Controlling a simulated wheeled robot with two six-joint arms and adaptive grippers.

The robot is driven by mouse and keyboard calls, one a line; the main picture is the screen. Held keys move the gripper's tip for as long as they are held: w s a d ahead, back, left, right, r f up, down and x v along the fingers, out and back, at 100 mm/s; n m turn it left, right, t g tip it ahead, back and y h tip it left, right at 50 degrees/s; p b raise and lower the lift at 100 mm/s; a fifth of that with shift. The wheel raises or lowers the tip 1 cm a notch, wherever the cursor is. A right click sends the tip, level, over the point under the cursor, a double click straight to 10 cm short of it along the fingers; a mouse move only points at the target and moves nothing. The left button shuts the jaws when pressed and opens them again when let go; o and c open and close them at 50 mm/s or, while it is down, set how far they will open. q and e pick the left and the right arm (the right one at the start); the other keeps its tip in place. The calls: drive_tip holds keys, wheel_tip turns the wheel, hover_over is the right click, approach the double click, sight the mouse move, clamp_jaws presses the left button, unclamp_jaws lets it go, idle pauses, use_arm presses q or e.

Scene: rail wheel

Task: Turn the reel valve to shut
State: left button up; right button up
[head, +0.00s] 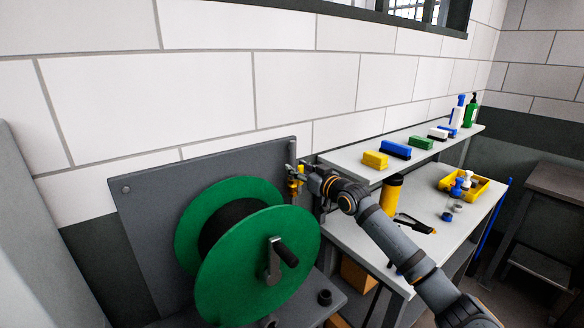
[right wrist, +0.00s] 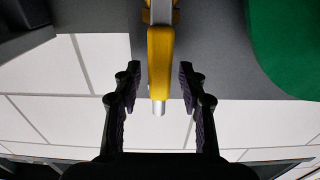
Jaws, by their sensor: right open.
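The valve with a yellow handle (head: 295,186) is at the right edge of the grey back panel, just beside the green reel. In the right wrist view the yellow handle (right wrist: 160,60) lies between my right gripper's two fingers, with a gap on each side. My right gripper (head: 303,175) is open at the valve, and its fingers are small and partly merged with the valve in the head view. The fingers also show in the right wrist view (right wrist: 159,78). My left gripper is not in view.
The green reel (head: 258,265) with a black crank stands close left of my right gripper. A grey panel (head: 150,215) is behind it. At right, a two-level bench (head: 350,238) carries bottles, coloured blocks, a yellow tray (head: 483,190) and a yellow-black cylinder (head: 391,196).

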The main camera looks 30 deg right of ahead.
drive_tip(key=shift+s+r, duration=0.25)
drive_tip(key=shift+s, duration=0.25)
drive_tip(key=shift+c, duration=0.6)
drive_tip(key=shift+s+d, duration=0.1)
drive_tip(key=shift+c, duration=2.4)
drive_tip(key=shift+w, duration=0.2)
drive_tip(key=shift+c, duration=1.2)
clamp_jaws()
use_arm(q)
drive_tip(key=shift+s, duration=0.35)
use_arm(e)
drive_tip(key=shift+f, duration=0.1)
